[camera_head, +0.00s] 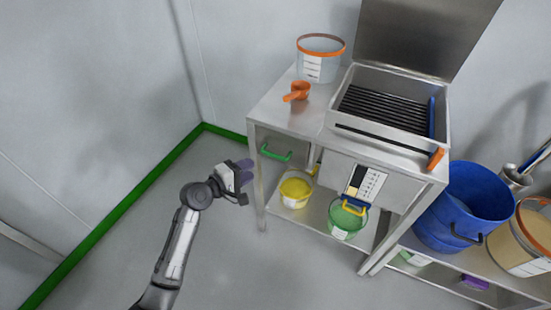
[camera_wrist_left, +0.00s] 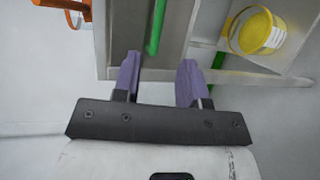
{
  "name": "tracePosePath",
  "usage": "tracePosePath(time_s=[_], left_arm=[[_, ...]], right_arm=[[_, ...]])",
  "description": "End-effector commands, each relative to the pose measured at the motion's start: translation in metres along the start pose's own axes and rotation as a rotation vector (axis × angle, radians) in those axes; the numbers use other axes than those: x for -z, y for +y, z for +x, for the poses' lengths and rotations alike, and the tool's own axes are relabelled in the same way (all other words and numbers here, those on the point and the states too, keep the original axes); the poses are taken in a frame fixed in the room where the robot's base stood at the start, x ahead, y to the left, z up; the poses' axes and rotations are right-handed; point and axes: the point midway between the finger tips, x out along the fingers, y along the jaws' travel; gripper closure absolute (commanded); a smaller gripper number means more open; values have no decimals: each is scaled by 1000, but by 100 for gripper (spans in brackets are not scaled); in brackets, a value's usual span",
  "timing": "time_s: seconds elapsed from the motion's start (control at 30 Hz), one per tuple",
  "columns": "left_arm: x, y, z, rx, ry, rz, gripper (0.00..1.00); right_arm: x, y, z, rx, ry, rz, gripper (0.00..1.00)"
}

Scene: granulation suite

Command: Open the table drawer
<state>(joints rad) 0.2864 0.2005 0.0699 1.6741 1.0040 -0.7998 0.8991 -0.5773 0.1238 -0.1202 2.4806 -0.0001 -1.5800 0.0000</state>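The table (camera_head: 285,112) is metal, with a drawer front below its top at the left. A green bar handle (camera_head: 276,153) is on that front, and the drawer looks shut. My left gripper (camera_head: 246,173) is just left of and below the handle in the head view, its purple fingers pointing toward the table. In the left wrist view the fingers (camera_wrist_left: 160,62) are apart with nothing between them. The green handle (camera_wrist_left: 156,25) shows beyond the fingertips, in line with the gap. I cannot tell the exact distance. My right gripper is in neither view.
An orange scoop (camera_head: 297,91) and a clear tub (camera_head: 320,60) stand on the tabletop beside a metal machine (camera_head: 395,105). A yellow bucket (camera_head: 296,190) and a green bucket (camera_head: 346,220) sit on the lower shelf. A blue bin (camera_head: 462,205) is at right. The floor at left is clear.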

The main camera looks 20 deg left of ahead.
Motion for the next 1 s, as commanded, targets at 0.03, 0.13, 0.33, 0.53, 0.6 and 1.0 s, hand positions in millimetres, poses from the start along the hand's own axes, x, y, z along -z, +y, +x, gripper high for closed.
tracePosePath(time_s=[0.03, 0.13, 0.33, 0.53, 0.6, 1.0], left_arm=[[0, -3, 11, -3, -1, 0, 61], [0, -3, 31, -3, -1, 0, 61], [0, -4, 67, -1, -1, 1, 61], [0, -2, 94, -1, -1, 2, 61], [0, -2, 101, 0, 0, 2, 61], [0, 0, 113, 1, 0, 3, 61]], right_arm=[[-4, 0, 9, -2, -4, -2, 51], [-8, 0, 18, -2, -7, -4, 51], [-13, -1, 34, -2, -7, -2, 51], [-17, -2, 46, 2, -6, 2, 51], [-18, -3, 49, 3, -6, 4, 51], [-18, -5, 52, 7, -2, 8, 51]])
